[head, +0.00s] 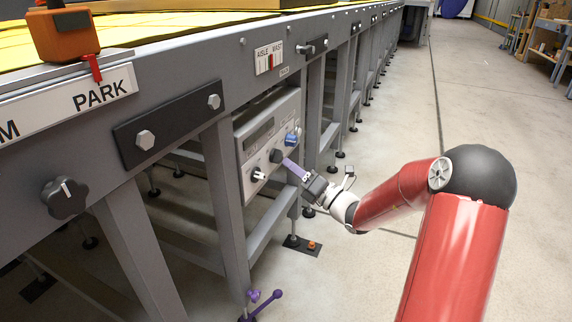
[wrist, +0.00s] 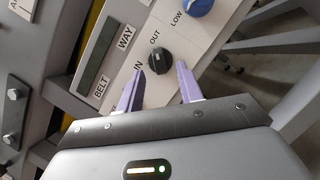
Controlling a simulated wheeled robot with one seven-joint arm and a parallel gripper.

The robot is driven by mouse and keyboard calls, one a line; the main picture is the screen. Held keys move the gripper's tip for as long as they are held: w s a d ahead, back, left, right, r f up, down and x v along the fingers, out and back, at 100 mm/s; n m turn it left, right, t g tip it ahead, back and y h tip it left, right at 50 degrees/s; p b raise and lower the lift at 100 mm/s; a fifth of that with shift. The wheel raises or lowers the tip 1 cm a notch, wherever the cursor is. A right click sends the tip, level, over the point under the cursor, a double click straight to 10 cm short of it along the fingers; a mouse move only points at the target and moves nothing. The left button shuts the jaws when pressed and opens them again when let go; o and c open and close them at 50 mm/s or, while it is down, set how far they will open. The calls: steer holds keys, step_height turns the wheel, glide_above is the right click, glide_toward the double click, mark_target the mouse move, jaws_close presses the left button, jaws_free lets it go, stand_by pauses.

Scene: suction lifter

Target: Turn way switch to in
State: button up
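The way switch is a round black knob (wrist: 157,58) on a light grey control panel (wrist: 112,50), between the printed words IN and OUT and near the label WAY. In the head view the knob (head: 276,156) sits between a blue knob and a lower knob. My gripper (wrist: 160,70) has two purple fingers spread apart, one on each side of the knob's near edge. No contact between fingers and knob is clear. In the head view my gripper (head: 288,164) is close to the panel, seen side-on. Which word the knob points to is hard to tell.
A blue knob (head: 291,138) marked LOW in the wrist view sits above the switch. A lower black-and-white knob (head: 258,174) is on the same panel. Grey frame legs (head: 222,190) stand beside the panel. Open floor (head: 480,130) lies to the right.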

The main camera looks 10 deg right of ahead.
mark_target(278, 156)
steer(key=shift+x, duration=1.55)
jaws_close()
steer(key=shift+f+n, duration=0.1)
steer(key=shift+n, duration=0.4)
steer(key=shift+w+d+n+g+y+b, duration=0.2)
steer(key=shift+n+g+y+b, duration=0.9)
steer(key=shift+n, duration=2.95)
steer(key=shift+w+d+n+g+y+b, duration=0.15)
steer(key=shift+n+g+y+b, duration=0.3)
steer(key=shift+n+g+y, duration=2.45)
steer(key=shift+w+d+n+g+h+b, duration=0.15)
steer(key=shift+n+g+h+b, duration=0.5)
steer(key=shift+n, duration=4.6)
steer(key=shift+a+g, duration=0.1)
steer(key=shift+g, duration=0.25)
